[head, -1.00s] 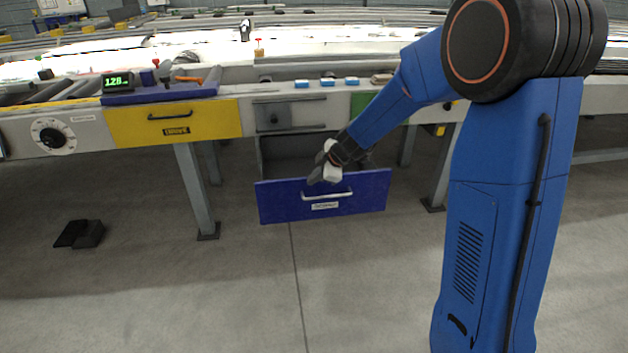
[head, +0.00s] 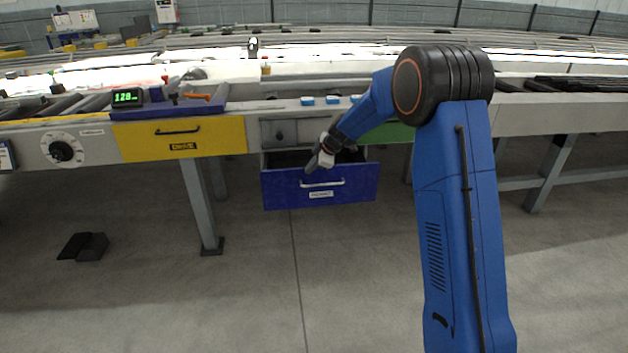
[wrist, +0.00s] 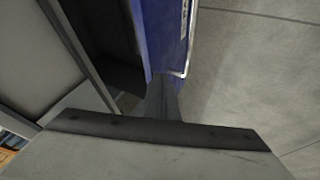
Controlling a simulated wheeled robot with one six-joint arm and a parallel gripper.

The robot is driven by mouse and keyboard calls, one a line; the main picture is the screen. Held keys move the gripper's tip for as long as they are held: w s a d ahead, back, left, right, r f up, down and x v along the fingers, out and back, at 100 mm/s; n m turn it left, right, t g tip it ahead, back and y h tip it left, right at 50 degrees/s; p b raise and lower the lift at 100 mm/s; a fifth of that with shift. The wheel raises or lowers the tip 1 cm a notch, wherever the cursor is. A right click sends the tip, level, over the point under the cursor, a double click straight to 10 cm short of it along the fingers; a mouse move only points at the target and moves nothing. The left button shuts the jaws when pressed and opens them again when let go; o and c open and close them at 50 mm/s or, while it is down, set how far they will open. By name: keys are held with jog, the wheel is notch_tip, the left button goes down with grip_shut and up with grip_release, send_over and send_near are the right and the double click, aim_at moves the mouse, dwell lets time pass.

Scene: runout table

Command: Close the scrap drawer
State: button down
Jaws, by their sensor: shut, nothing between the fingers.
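The scrap drawer (head: 285,188) is a blue-fronted drawer with a pale bar handle and a white label, under the runout table. It stands partly open, with a dark gap behind its front. My gripper (head: 309,168) is at the top edge of the drawer front, near the handle, with its fingers shut and empty. In the wrist view the fingers (wrist: 163,98) lie against or very close to the blue front (wrist: 167,30); I cannot tell if they touch. The dark drawer interior shows to the left there.
A yellow drawer (head: 220,137) marked DRIVE is shut, left of the scrap drawer. A grey panel (head: 310,130) is above it. A table leg (head: 200,205) stands to the left. A black object (head: 90,246) lies on the floor. The floor in front is clear.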

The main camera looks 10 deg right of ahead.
jog(key=w, duration=1.1)
jog(key=shift+w, duration=0.15)
